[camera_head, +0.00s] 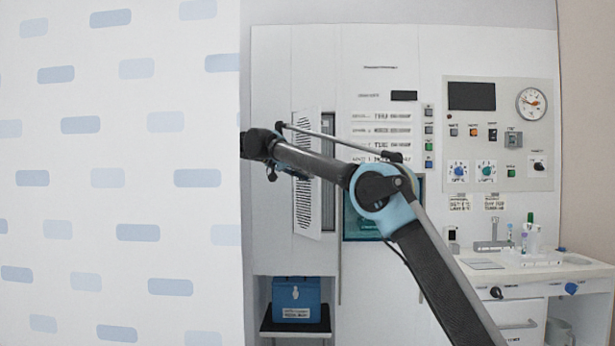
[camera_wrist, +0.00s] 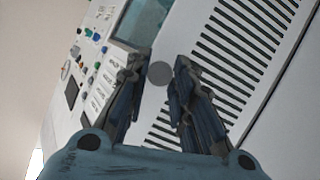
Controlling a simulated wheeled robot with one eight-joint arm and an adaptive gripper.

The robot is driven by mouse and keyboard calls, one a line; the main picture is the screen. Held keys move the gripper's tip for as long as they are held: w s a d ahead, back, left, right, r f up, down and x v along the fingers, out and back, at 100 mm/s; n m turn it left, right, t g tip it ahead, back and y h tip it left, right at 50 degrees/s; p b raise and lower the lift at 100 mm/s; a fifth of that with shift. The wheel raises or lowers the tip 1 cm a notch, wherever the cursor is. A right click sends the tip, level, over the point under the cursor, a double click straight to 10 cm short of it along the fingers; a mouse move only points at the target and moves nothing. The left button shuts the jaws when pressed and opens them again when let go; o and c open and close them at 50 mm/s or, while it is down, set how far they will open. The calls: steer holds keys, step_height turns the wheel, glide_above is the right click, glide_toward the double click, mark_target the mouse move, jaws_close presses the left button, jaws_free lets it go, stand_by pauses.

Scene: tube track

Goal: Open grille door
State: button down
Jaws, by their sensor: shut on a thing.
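The grille door (camera_head: 307,205) is a white panel with dark slots on the tall white cabinet. It stands ajar, angled out from the front, with a darker opening (camera_head: 328,190) along its right side. In the wrist view the slotted door (camera_wrist: 245,60) fills the right half. My gripper (camera_wrist: 158,66) is shut on a round grey knob (camera_wrist: 160,74), one finger on each side of it. The knob appears in front of the door's edge. In the camera_head view my arm crosses the door and mostly hides the gripper and knob.
A patterned white wall (camera_head: 120,200) stands close on the left. A control panel (camera_head: 497,130) with a gauge and knobs is at right. A counter (camera_head: 535,262) with bottles stands below it. A blue box (camera_head: 297,298) sits on a low shelf beneath the door.

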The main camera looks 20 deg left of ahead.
steer(key=shift+w, duration=0.15)
steer(key=c, duration=1.7)
jaws_free()
steer(key=shift+w, duration=0.1)
steer(key=shift+o, duration=0.2)
steer(key=v, duration=0.7)
steer(key=shift+a, duration=0.1)
